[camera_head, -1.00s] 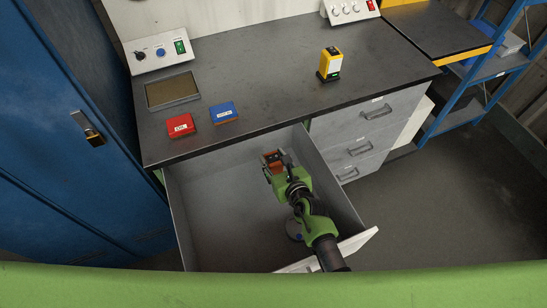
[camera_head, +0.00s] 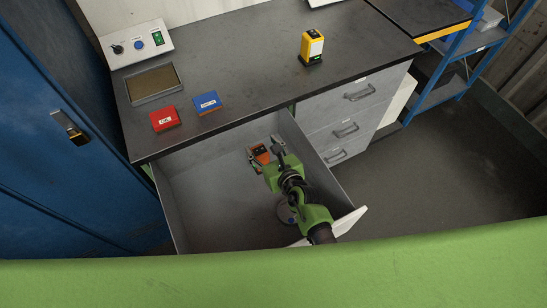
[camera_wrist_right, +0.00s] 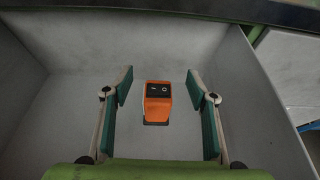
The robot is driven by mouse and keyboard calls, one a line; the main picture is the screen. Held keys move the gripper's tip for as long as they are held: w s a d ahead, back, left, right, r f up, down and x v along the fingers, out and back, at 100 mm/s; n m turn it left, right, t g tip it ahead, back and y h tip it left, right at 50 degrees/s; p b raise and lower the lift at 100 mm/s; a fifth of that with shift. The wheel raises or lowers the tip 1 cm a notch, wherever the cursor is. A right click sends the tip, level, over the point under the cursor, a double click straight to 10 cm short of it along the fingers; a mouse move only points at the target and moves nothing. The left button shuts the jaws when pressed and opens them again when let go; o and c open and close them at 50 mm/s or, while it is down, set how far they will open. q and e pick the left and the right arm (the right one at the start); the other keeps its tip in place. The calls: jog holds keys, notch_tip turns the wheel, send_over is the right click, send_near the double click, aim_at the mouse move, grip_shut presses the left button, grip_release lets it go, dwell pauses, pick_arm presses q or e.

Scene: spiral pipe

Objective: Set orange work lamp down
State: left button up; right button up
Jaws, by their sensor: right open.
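The orange work lamp (camera_head: 261,153) is in the open drawer (camera_head: 210,205), toward its back. In the right wrist view the lamp (camera_wrist_right: 158,104) appears upright on the grey drawer floor, between the fingers and apart from both. My right gripper (camera_head: 264,152) reaches down into the drawer; in its wrist view the gripper (camera_wrist_right: 160,95) is open, with one green-padded finger on each side of the lamp. In the head view my right arm and gripper partly hide the lamp. My left gripper is not in view.
The dark workbench top (camera_head: 255,75) above the drawer holds a red box (camera_head: 165,118), a blue box (camera_head: 207,102), a yellow device (camera_head: 312,47) and a shallow tray (camera_head: 153,83). A blue cabinet (camera_head: 60,170) stands at left. Much of the drawer floor is bare.

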jog(key=v, duration=1)
